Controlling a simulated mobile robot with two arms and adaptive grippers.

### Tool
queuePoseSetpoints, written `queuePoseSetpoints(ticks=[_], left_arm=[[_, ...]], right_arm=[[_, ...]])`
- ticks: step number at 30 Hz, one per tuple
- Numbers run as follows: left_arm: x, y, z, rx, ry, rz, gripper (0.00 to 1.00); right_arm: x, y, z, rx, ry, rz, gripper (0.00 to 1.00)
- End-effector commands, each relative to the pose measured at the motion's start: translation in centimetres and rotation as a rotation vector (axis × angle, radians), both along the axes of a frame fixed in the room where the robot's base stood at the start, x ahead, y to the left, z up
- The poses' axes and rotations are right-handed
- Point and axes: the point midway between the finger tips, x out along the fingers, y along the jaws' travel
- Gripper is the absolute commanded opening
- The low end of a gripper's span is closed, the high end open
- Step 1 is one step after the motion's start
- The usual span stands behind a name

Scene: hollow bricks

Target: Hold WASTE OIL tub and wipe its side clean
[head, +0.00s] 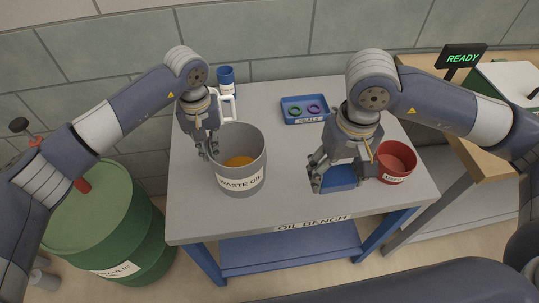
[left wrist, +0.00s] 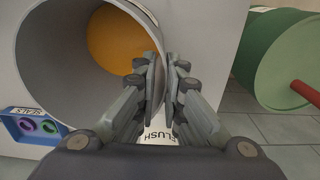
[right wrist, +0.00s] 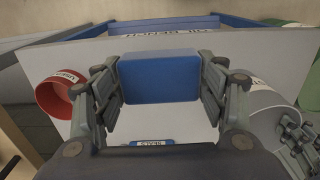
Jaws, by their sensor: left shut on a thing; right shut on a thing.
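The grey WASTE OIL tub (head: 240,177) stands upright on the bench with orange-brown oil inside. My left gripper (head: 208,152) is shut on the tub's left rim. In the left wrist view, the fingers (left wrist: 166,75) straddle the wall of the tub (left wrist: 60,50). My right gripper (head: 318,178) is shut on a blue block-like thing (head: 340,178), to the right of the tub and apart from it. In the right wrist view, the blue block (right wrist: 160,78) sits between both fingers. The tub's outer side facing my right gripper shows little detail, so any dirt on it cannot be made out.
A red tub (head: 396,162) stands right of my right gripper. A blue SEALS tray (head: 304,110) with rings lies at the back. A green drum (head: 105,225) is left of the bench (head: 285,212). The bench front is clear.

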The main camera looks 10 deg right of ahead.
Motion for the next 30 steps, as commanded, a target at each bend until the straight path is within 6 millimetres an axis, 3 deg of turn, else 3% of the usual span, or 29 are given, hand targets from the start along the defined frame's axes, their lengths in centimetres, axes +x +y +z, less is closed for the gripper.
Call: queuePoseSetpoints(ticks=[7,11,17,30], left_arm=[[-0.1,0.0,-0.2,0.002,0.004,0.0,0.0],[-0.1,0.0,-0.2,0.002,0.004,-0.001,0.0],[-0.1,0.0,-0.2,0.002,0.004,-0.001,0.0],[-0.1,0.0,-0.2,0.002,0.003,0.0,0.0]], right_arm=[[0.2,0.1,0.0,0.001,0.004,-0.016,0.47],[1.4,0.7,0.1,0.003,0.027,-0.107,0.47],[5.0,2.2,0.3,0.025,0.108,-0.424,0.47],[14.3,4.9,0.1,0.23,0.292,-1.333,0.47]])
